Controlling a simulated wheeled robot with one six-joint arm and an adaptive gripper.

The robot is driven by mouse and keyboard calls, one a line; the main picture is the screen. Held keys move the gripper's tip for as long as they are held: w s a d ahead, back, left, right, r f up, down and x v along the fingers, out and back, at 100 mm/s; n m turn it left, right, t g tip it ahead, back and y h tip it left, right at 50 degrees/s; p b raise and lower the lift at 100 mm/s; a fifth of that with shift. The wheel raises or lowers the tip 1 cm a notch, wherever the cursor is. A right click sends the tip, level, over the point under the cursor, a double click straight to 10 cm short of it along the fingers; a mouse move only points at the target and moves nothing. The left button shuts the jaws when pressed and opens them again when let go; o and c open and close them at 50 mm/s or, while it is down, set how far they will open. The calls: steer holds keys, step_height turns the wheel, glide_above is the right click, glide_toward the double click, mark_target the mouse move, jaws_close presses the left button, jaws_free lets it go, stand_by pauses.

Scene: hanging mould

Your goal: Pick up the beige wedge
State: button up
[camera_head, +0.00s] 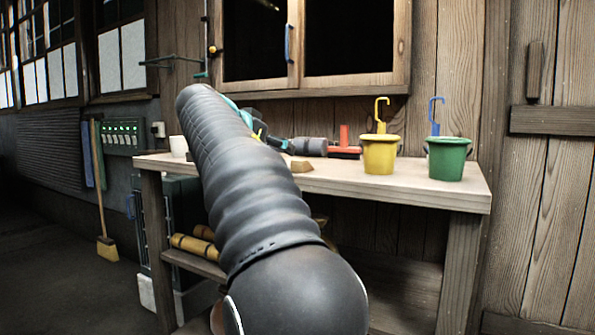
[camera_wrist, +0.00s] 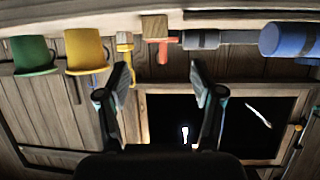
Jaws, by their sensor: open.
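The beige wedge (camera_head: 301,166) lies on the wooden workbench (camera_head: 440,194), just right of my arm, which may hide part of it. In the wrist view, which is upside down, the wedge (camera_wrist: 155,27) shows near the top middle. There, my gripper (camera_wrist: 161,78) has its two dark fingers wide apart with nothing between them. The wedge appears beyond the fingertips, apart from them. In the head view my gripper is mostly hidden behind my arm.
A red-handled tool (camera_head: 344,145), a dark grey cylinder (camera_head: 311,146), a yellow bucket (camera_head: 380,155) and a green bucket (camera_head: 448,160) stand behind or right of the wedge. A blue cylinder (camera_wrist: 288,40) shows in the wrist view. A cabinet (camera_head: 345,84) hangs above the bench.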

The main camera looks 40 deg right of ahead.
mark_target(299, 160)
steer(key=shift+s+x, duration=0.15)
steer(key=shift+x, duration=2.7)
steer(key=shift+s+x, duration=0.15)
steer(key=shift+x, duration=2.7)
steer(key=c, duration=1.1)
